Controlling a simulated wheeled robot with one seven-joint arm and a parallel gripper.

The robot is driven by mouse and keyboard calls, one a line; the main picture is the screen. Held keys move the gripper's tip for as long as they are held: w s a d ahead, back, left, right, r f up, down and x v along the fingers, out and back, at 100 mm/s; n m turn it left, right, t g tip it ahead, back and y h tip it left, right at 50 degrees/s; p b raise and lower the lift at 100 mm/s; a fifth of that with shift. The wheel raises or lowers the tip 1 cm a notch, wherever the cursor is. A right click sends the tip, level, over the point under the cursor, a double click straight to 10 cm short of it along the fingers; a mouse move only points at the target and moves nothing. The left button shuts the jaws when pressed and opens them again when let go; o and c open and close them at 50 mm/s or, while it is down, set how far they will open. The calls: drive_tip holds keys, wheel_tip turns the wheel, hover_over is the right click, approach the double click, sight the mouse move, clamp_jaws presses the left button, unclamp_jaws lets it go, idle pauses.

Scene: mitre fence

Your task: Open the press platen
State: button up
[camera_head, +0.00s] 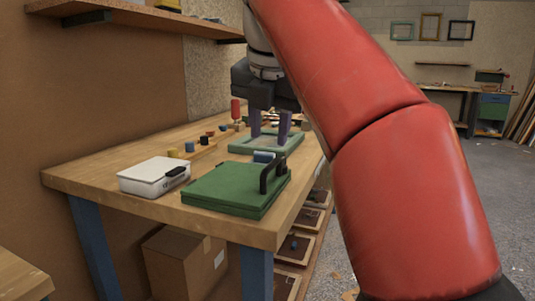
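The green press (236,190) lies at the front right of the wooden bench. Its platen looks shut, lying flat on the base. A black handle (273,172) stands up at its right side. My gripper (269,138) points down beyond the press, above a green frame (243,148) farther back on the bench. Its two fingers are apart, with nothing seen between them. I cannot tell how high the fingertips are above the frame. My red arm crosses the right half of the view and hides part of the bench's right edge.
A white case (152,177) with a black handle sits left of the press. A blue block (263,157) lies between press and frame. Small coloured pieces (189,147) and a red-handled tool (236,109) stand farther back. A shelf (140,14) hangs above. The bench's front left corner is clear.

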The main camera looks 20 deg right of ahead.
sight(268, 167)
drive_tip(key=b+x, duration=0.2)
drive_tip(key=x, duration=0.5)
drive_tip(key=shift+f+b, duration=0.25)
drive_tip(key=shift+b, duration=0.05)
clamp_jaws()
